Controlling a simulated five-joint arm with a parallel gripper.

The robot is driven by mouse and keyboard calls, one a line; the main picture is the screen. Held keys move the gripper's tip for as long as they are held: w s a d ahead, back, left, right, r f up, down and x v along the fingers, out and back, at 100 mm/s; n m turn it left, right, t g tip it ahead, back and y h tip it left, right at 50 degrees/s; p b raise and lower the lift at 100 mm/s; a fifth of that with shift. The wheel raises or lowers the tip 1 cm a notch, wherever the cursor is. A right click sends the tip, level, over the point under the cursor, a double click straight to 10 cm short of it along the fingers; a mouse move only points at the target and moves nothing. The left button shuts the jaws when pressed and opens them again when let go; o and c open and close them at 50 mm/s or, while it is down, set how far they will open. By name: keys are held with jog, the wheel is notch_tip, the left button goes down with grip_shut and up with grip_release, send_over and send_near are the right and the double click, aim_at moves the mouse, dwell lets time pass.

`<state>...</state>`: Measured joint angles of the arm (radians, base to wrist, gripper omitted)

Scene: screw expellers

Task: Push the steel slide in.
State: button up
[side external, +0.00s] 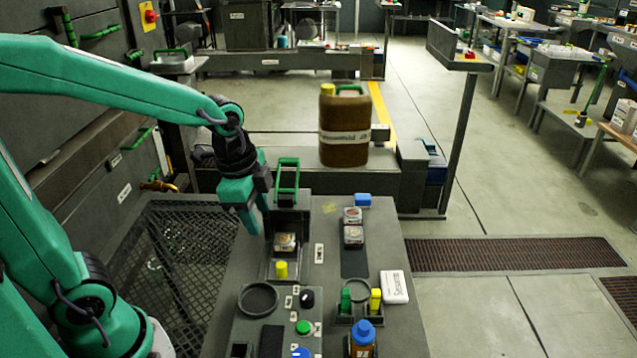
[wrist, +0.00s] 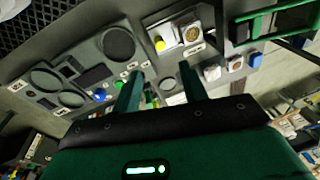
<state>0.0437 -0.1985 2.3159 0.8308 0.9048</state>
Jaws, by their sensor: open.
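The steel slide (side external: 271,268) is a pale metal tray with a yellow knob (side external: 281,268) at its near end. It sticks out toward the near side from a dark housing (side external: 284,221) with a green handle frame. A round labelled tin (side external: 285,242) sits on it. In the wrist view the slide (wrist: 176,29) shows at the top, with the knob (wrist: 159,43) and tin (wrist: 192,35). My gripper (side external: 249,222) hangs pointing down, left of the slide and apart from it. In the wrist view its two fingers (wrist: 161,78) are spread with nothing between them.
A brown canister (side external: 344,127) stands behind.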

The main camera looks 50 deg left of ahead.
aim_at(281, 264)
jog(key=w+f+m, duration=0.1)
jog(key=f+m, duration=0.1)
jog(key=w+f+m+g, duration=0.1)
jog(key=f+m, duration=0.1)
jog(key=f, duration=0.1)
jog(key=w+d+f+m+g, duration=0.1)
jog(key=f+m, duration=0.2)
jog(key=shift+w+d, duration=0.1)
jog(key=shift+w, duration=0.3)
jog(key=shift+f, duration=0.1)
jog(key=shift+f, duration=3.8)
grip_shut()
